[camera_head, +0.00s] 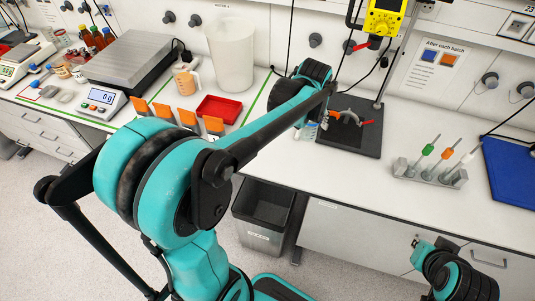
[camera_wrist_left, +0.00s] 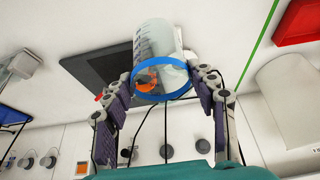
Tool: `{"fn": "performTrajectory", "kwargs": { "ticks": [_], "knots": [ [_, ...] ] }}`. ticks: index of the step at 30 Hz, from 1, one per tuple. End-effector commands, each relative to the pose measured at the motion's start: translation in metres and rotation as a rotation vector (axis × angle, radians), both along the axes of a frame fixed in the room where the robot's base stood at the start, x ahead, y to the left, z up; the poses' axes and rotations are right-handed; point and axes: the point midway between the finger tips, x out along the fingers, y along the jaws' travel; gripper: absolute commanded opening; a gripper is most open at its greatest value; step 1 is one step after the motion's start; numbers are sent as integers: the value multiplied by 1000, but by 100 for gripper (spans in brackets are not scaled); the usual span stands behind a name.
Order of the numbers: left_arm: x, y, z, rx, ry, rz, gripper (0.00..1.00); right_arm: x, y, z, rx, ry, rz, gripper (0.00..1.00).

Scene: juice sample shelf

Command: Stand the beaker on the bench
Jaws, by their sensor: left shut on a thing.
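The clear beaker (camera_wrist_left: 155,40) with graduation marks and a blue ring (camera_wrist_left: 160,62) shows in the left wrist view. My left gripper (camera_wrist_left: 161,82) is shut on it, with one finger on each side near the ring. In the head view my own left arm hides most of this gripper and the beaker. The white bench (camera_head: 300,170) lies below; whether the beaker touches it I cannot tell. My right gripper (camera_head: 418,246) shows only in part at the lower right, away from the bench top, and its fingers are not clear.
A black stand base (camera_head: 350,140) with a red-handled clamp is close to my left gripper. A tube rack (camera_head: 430,173) and blue mat (camera_head: 512,172) are to the right. A red tray (camera_head: 219,109) and a large translucent container (camera_head: 231,55) are left. Bench between stand and rack is bare.

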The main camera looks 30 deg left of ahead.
Motion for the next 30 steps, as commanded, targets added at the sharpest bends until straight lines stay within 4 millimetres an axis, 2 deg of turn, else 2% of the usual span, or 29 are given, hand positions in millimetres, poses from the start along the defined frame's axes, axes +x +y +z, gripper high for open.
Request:
{"fn": "performTrajectory", "kwargs": {
  "ticks": [5, 15, 18, 26, 30],
  "knots": [
    [-5, 21, -13, 0, 0, 11, 0, 0, 0, -6, 0, 0, 0, 0],
    [-31, 85, -55, 0, 0, 11, 0, 0, 0, -25, 0, 0, 0, 0],
    [-37, 98, -64, -1, 0, 9, 0, 0, 0, -28, 0, 0, 0, 0],
    [-42, 110, -73, 0, 0, 4, 0, 0, 0, -32, 0, 0, 0, 0],
    [-41, 110, -90, 0, 0, 4, 0, 0, 0, -39, 0, 0, 0, 0]
  ]
}}
